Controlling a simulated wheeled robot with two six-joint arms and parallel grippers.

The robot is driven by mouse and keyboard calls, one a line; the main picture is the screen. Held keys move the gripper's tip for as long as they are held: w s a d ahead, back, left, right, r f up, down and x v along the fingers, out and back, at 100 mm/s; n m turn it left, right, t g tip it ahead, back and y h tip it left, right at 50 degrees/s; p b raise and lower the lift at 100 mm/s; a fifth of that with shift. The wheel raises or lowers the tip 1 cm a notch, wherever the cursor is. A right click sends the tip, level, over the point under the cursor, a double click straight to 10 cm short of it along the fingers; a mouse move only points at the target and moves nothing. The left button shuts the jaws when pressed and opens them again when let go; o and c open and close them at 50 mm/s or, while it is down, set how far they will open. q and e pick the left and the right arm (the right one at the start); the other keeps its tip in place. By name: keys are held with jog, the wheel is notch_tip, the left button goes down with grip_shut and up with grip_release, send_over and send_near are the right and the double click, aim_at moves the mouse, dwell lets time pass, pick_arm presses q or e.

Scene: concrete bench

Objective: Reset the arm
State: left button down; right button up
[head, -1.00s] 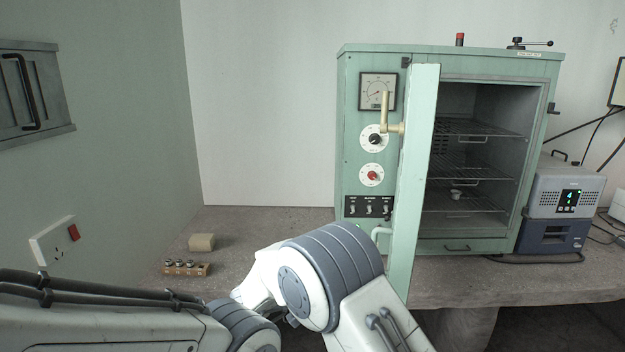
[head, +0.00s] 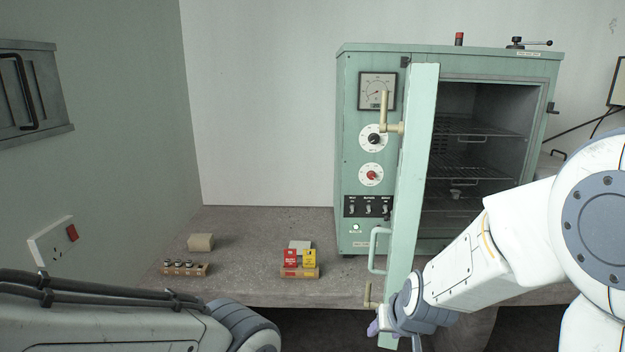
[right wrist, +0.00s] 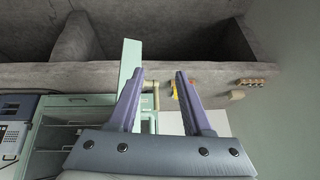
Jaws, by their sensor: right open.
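My right gripper (head: 388,334) is low in front of the bench, by the lower end of the open green oven door (head: 412,170). The arm comes in from the right. In the right wrist view its purple fingers (right wrist: 158,76) are spread apart with nothing held between them. The door's edge (right wrist: 128,62) shows near the left finger.
The green oven (head: 375,225) stands open with wire shelves and a small dish (head: 457,193) inside. A holder with red and yellow boxes (head: 300,271), a rack of small vials (head: 185,269) and a beige block (head: 201,242) stand on the bench (head: 240,290). Bench space between them is clear.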

jog(key=s+d+f+n+g, duration=0.15)
jog(key=s+d+g, duration=0.25)
jog(key=s, duration=0.7)
jog(key=s+a+r+n+g, duration=0.1)
jog(key=s+a+r+n, duration=0.1)
jog(key=s+a, duration=0.4)
jog(key=s+a+r+n+g, duration=0.1)
jog(key=s+a+r+n, duration=0.2)
jog(key=s+a, duration=0.4)
jog(key=shift+a+n, duration=0.55)
jog(key=shift+n, duration=0.3)
